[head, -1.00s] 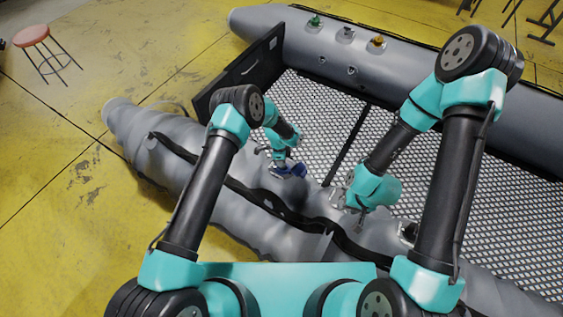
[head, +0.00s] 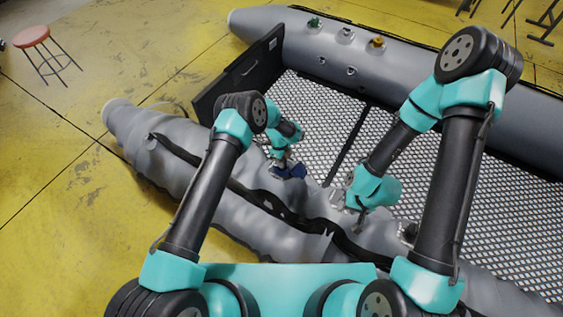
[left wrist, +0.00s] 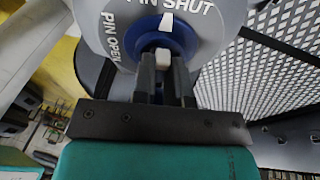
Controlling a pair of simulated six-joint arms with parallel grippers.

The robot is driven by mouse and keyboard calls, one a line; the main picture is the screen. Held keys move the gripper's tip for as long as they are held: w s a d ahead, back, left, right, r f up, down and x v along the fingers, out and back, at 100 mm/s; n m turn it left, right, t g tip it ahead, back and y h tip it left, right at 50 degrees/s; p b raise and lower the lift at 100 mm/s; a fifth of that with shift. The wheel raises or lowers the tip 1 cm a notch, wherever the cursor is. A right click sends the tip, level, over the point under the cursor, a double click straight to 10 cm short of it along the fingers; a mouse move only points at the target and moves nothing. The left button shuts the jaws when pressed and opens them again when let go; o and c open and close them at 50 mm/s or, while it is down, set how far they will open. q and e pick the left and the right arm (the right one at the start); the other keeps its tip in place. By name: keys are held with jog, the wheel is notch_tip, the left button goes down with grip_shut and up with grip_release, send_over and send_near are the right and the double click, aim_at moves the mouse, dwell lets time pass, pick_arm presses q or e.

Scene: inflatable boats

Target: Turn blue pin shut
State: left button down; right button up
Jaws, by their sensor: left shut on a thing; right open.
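The blue pin (left wrist: 183,58) is in the left wrist view, set in a grey round face on the near grey tube. White lettering there reads "PIN SHUT" and "PIN OPEN", and a white pointer mark lies just below the "PIN SHUT" lettering. My left gripper (left wrist: 164,75) is shut on the pin, with a pale block showing between its fingertips. In the head view the blue pin (head: 293,172) shows at the end of my left arm, partly hidden by my left gripper (head: 283,169). My right gripper (head: 340,201) is open over the near tube, to the right.
The near tube (head: 130,125) looks slack and wrinkled, with a black strap along it. The far tube (head: 420,75) carries a green valve (head: 314,22), a grey one and an orange one (head: 377,42). A mesh floor (head: 310,105) lies between. A red stool (head: 31,37) stands far left.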

pick_arm(q)
jog(key=c, duration=1.1)
grip_release()
jog(key=shift+c, duration=0.2)
jog(key=v, duration=1.7)
jog(key=shift+w+r, duration=0.15)
jog(key=shift+a, duration=0.1)
jog(key=s+a+n+t+h, duration=0.1)
jog(key=s+a+n, duration=0.6)
jog(key=s, duration=0.4)
jog(key=s+a+n+t+h, duration=0.1)
jog(key=s+a+n, duration=0.6)
jog(key=s+n, duration=0.3)
jog(key=s+a+f+n+t+h, duration=0.1)
jog(key=s+a+n, duration=0.5)
jog(key=s, duration=0.5)
jog(key=n, duration=0.2)
jog(key=shift+s+a+n+t, duration=0.4)
